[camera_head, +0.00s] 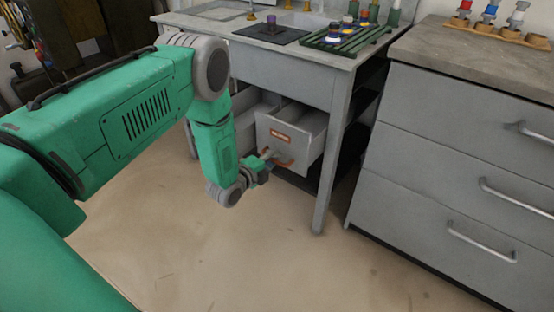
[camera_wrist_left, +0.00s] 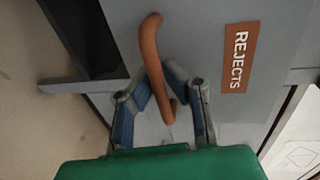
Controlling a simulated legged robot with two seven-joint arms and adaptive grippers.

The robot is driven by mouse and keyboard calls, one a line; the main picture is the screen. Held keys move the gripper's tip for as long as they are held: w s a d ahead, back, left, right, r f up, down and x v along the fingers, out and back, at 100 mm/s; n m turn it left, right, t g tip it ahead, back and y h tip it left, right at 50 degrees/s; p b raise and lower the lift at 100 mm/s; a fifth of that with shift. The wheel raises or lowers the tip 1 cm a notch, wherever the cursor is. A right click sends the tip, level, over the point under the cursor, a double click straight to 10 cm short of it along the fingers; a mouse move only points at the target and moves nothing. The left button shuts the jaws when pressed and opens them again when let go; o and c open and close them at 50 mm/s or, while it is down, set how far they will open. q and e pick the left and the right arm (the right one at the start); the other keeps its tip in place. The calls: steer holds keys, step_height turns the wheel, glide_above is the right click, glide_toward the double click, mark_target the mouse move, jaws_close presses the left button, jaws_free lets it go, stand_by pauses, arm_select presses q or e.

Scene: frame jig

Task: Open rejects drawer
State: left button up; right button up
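The rejects drawer (camera_head: 284,142) is a grey drawer in the workbench, pulled partway out, its open inside showing in the head view. Its front carries an orange label reading REJECTS (camera_wrist_left: 239,57) and an orange-brown bar handle (camera_wrist_left: 149,45). My left gripper (camera_head: 268,160) is at the drawer front by the handle. In the left wrist view its two fingers (camera_wrist_left: 158,78) bend inward on either side of the handle, and their tips close on the bar. Part of the drawer front is hidden by my left wrist in the head view. My right gripper is out of view.
A bench leg (camera_head: 325,170) stands just right of the drawer. A grey cabinet (camera_head: 450,170) with bar handles is farther right. A green rack (camera_head: 345,38) with colored parts sits on the bench. The floor (camera_head: 260,255) in front is clear.

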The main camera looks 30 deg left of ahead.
arm_select(q)
steer(key=shift+o, duration=1.4)
steer(key=shift+r, duration=0.15)
steer(key=shift+w+d+f, duration=0.1)
steer(key=shift+d+f, duration=0.1)
steer(key=v, duration=1.1)
steer(key=shift+s+a, duration=0.15)
steer(key=shift+s, duration=0.25)
